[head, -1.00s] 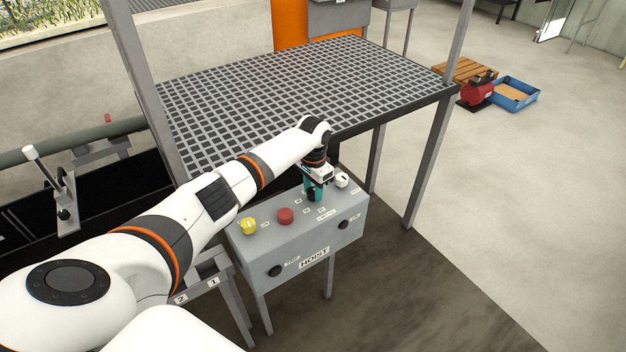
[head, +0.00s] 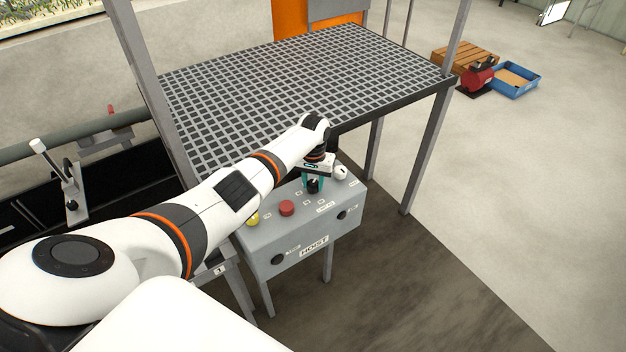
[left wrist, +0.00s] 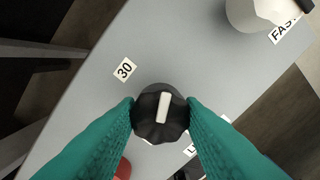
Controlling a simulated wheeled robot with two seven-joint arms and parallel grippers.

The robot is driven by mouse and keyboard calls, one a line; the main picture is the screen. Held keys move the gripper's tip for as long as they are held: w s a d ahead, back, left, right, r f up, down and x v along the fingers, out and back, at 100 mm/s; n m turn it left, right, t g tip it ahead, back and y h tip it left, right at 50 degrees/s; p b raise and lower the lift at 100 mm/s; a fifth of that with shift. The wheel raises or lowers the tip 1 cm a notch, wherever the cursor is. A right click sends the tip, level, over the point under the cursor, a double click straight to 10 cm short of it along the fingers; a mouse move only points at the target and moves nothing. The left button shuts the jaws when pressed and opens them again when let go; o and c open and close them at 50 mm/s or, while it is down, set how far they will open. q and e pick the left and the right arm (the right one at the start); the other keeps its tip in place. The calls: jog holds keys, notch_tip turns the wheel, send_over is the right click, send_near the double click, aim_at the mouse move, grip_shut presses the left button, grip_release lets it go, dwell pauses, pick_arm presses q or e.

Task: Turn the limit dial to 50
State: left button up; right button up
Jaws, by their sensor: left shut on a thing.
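The limit dial (left wrist: 159,118) is a black knob with a white pointer bar, seen close in the left wrist view. It sits on the sloped top of the grey hoist box (head: 300,242). My left gripper (left wrist: 160,112) is shut on the dial, with a teal finger on each side of it. In the left wrist view the white bar runs nearly upright, leaning slightly right at its top. A "30" label (left wrist: 124,69) lies up and left of the dial; a 50 mark is not readable. In the head view the dial (head: 313,185) shows between the fingers. My right gripper is not in view.
A white knob (head: 340,172) by a "FAST" label (left wrist: 285,27) stands right of the dial. A red button (head: 287,208) and a partly hidden yellow button (head: 252,218) are to its left. A grated platform (head: 300,90) stands behind the box.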

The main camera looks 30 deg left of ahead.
aim_at(313, 183)
pick_arm(q)
jog(key=shift+w+r, duration=0.1)
jog(key=shift+r, duration=0.05)
jog(key=o, duration=1)
notch_tip(313, 183, up, 12)
jog(key=shift+f+b, duration=0.1)
jog(key=shift+b, duration=0.55)
